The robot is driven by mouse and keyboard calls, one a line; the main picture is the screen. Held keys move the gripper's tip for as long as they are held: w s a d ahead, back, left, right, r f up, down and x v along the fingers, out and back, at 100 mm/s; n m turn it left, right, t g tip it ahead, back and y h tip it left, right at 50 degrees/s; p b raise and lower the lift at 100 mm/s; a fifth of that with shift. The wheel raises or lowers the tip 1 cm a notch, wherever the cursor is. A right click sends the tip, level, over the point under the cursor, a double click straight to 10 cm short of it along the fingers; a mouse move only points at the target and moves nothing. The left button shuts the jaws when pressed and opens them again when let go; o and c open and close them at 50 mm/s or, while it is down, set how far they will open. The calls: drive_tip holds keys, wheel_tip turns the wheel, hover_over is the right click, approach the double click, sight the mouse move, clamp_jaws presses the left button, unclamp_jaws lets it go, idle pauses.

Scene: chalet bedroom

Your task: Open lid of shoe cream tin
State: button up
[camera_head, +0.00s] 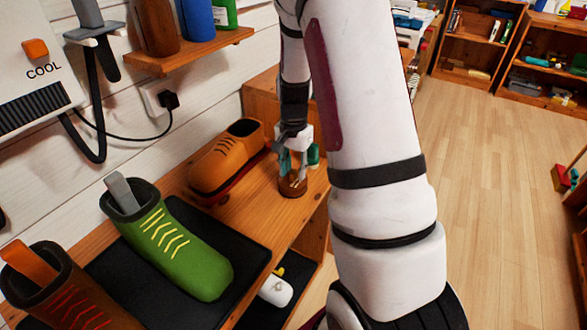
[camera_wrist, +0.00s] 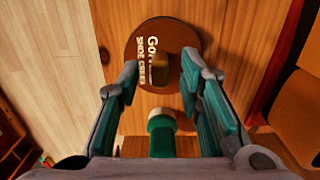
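The shoe cream tin (camera_head: 292,188) is small, round and brown and stands on the wooden bench top. In the wrist view its dark brown lid (camera_wrist: 187,38) faces the camera, with pale lettering and a raised tan knob (camera_wrist: 161,69) in the middle. My gripper (camera_head: 294,165) points down just above the tin. In the wrist view my gripper (camera_wrist: 160,75) has its teal fingers spread on either side of the knob, with gaps between them. The lid appears to be on the tin. Whether a fingertip touches the lid is unclear.
An orange-brown shoe (camera_head: 225,160) is left of the gripper, a green shoe (camera_head: 172,245) on a black mat (camera_head: 240,268) nearer. A wall shelf (camera_head: 190,50) with bottles is above.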

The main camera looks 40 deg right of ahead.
clamp_jaws()
drive_tip(key=shift+w+r, duration=0.1)
drive_tip(key=g+p, duration=0.1)
drive_tip(key=w+r+g+p, duration=0.1)
drive_tip(key=shift+a+h+p, duration=0.25)
drive_tip(key=shift+h+p, duration=0.1)
drive_tip(key=shift+h, duration=0.05)
drive_tip(key=shift+w+a+r+g+h, duration=0.15)
drive_tip(key=shift+w+g+h, duration=0.15)
drive_tip(key=shift+w+g, duration=0.5)
drive_tip(key=shift+w+a+g+h, duration=0.15)
drive_tip(key=shift+w+g+h, duration=0.15)
drive_tip(key=shift+g, duration=0.7)
drive_tip(key=shift+w+a+r+g+h+b, duration=0.15)
drive_tip(key=shift+w+g+h+b, duration=0.2)
drive_tip(key=shift+g+b, duration=0.35)
drive_tip(key=shift+w+a+f+g+h+b, duration=0.15)
drive_tip(key=shift+w+g+b, duration=0.3)
drive_tip(key=shift+g+b, duration=0.25)
drive_tip(key=shift+w+a+r+g+h+b, duration=0.2)
drive_tip(key=shift+w+g+b, duration=0.2)
drive_tip(key=shift+g+b, duration=0.3)
